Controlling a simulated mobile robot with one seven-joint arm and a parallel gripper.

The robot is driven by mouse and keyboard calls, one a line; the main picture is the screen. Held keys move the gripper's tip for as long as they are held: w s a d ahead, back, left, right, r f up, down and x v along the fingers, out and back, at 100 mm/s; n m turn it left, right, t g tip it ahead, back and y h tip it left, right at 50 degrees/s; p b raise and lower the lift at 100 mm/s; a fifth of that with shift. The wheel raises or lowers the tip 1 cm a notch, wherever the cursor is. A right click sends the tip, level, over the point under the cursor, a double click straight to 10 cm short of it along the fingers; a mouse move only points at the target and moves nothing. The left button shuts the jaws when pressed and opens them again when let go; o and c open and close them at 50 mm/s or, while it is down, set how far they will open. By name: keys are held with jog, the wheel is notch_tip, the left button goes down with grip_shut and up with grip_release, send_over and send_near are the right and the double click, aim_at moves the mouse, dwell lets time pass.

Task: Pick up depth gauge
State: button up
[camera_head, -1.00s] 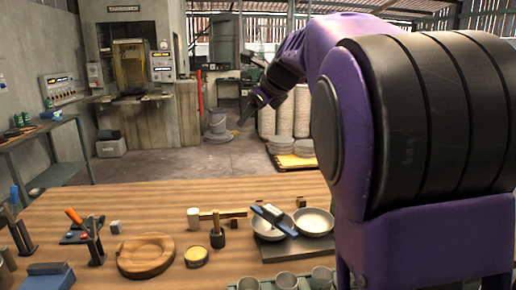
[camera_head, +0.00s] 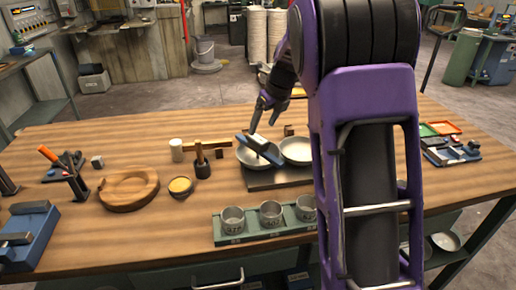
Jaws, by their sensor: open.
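A blue and dark bar-shaped tool (camera_head: 262,150), which looks like the depth gauge, lies tilted across a shallow metal bowl (camera_head: 248,162) on the wooden bench. A second metal bowl (camera_head: 298,150) sits to its right. My gripper (camera_head: 262,126) is open, pointing down, just above and behind the tool. It appears empty and apart from the tool, though the exact gap is hard to judge. My purple arm hides what lies right of the bowls.
A green tray (camera_head: 262,229) with metal cups stands in front of the bowls. Small colored trays (camera_head: 440,129) sit at right. Bare bench (camera_head: 160,235) shows at front left.

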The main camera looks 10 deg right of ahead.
aim_at(258, 139)
jog(key=shift+x, duration=0.8)
jog(key=x, duration=0.3)
jog(key=b+x, duration=0.1)
jog(key=shift+s+a+f, duration=0.1)
jog(key=shift+s+f, duration=0.2)
jog(key=shift+f, duration=0.1)
jog(key=shift+w+a+f, duration=0.1)
jog(key=shift+w+f, duration=0.1)
jog(key=shift+f, duration=0.1)
grip_shut()
